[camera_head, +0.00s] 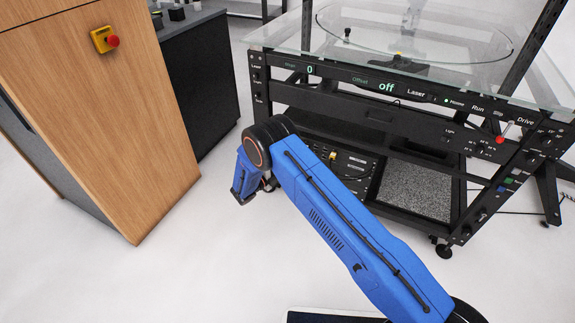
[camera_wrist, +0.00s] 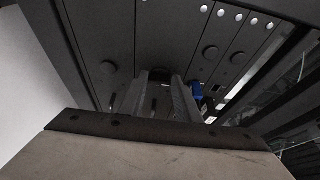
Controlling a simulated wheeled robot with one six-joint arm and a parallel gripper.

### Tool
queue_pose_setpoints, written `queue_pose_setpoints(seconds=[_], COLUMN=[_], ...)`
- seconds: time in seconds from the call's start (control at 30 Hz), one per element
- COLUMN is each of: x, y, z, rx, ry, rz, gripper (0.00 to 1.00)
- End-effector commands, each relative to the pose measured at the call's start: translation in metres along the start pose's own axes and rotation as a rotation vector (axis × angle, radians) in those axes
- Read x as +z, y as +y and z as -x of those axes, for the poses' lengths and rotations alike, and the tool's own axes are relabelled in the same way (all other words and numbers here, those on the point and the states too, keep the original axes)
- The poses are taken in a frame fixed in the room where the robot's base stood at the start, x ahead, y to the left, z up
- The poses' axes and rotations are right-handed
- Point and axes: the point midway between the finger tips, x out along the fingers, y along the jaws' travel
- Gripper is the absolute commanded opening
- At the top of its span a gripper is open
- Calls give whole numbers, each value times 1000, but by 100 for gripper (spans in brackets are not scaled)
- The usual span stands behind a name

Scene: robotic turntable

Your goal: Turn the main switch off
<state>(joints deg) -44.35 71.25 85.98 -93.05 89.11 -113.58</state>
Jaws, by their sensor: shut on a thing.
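My gripper (camera_wrist: 160,80) shows in the wrist view as two dark fingers reaching to a dark panel (camera_wrist: 105,25) with round knobs and a row of small pale lights. It is shut on a small dark part between the fingertips, which is too dim to make out. No label reading main switch is legible. The lower front panel (camera_head: 345,165) bears a small yellow part (camera_head: 332,155). The upper front display reads "0" and "off".
A wooden cabinet (camera_head: 120,130) with a red button on a yellow box (camera_head: 104,39) stands at the left. A black bench (camera_head: 200,80) is behind it. A glass top (camera_head: 345,35) covers the machine. The pale floor is clear between cabinet and machine.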

Motion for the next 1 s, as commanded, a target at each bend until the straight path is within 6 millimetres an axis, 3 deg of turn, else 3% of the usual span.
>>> queue_pose_setpoints(seconds=[0.1, 0.13, 0.2, 0.47, 0.63, 1.0], x=[1, 1, 1, 0, 1, 1], y=[0, 0, 0, 0, 0, 0], z=[1, 1, 1, 1, 10, 78], rx=[1, 1, 1, 1, 1, 0], ry=[-3, -3, -3, -1, -2, -5], rz=[0, 0, 0, -1, -1, -1], gripper=[7, 37, 48, 48, 48, 48])
